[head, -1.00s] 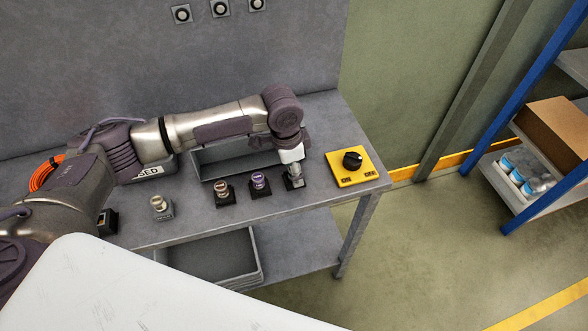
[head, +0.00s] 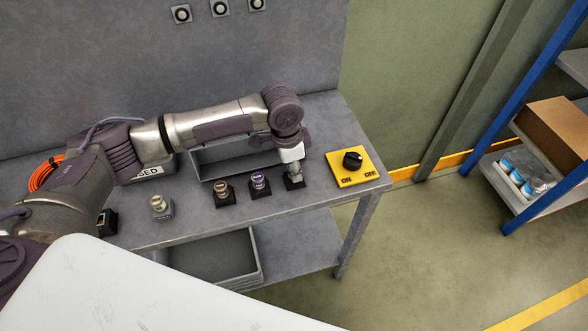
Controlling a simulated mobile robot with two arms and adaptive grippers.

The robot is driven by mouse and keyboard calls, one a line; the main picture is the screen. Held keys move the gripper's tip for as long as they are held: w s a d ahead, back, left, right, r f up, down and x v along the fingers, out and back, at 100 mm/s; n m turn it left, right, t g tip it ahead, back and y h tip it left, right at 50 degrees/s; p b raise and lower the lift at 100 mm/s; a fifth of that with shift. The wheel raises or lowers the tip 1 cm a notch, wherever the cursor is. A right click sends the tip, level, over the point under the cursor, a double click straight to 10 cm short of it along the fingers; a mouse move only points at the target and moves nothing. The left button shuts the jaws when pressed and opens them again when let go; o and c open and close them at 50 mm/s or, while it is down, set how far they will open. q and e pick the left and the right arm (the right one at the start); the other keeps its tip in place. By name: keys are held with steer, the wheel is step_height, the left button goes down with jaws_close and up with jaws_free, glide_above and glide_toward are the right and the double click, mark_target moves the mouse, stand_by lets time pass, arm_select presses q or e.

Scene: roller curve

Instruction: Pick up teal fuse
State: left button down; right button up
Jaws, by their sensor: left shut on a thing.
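My left gripper (head: 295,173) points down over the rightmost black fuse holder (head: 294,184) on the grey workbench. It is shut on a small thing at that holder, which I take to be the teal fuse. The fingers hide the fuse almost wholly, and no teal colour shows. I cannot tell whether it is still seated in the holder. My right gripper is not in view.
A purple-topped fuse (head: 259,181) and a brownish fuse (head: 222,190) stand in black holders just left. A pale fuse (head: 158,203) stands further left. A yellow switch plate (head: 345,178) lies to the right. A grey bin (head: 210,172) is behind.

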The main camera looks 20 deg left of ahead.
arm_select(q)
steer(key=r, duration=0.1)
steer(key=r+b, duration=0.1)
steer(key=r, duration=0.1)
steer(key=shift+d+r, duration=0.25)
steer(key=shift+r, duration=0.15)
steer(key=s+d+r+b, duration=0.25)
steer(key=d+r, duration=0.45)
steer(key=d, duration=0.4)
steer(key=shift+w+a+f+p, duration=0.3)
steer(key=shift+a+f, duration=0.6)
steer(key=shift+a, duration=0.8)
steer(key=shift+w+a+f+p, duration=0.1)
steer(key=shift+w+a+f, duration=0.35)
steer(key=shift+a+f, duration=0.9)
steer(key=shift+w+a+f+p, duration=0.15)
steer(key=shift+w+a+f, duration=0.3)
steer(key=shift+a, duration=1.65)
steer(key=shift+s, duration=0.1)
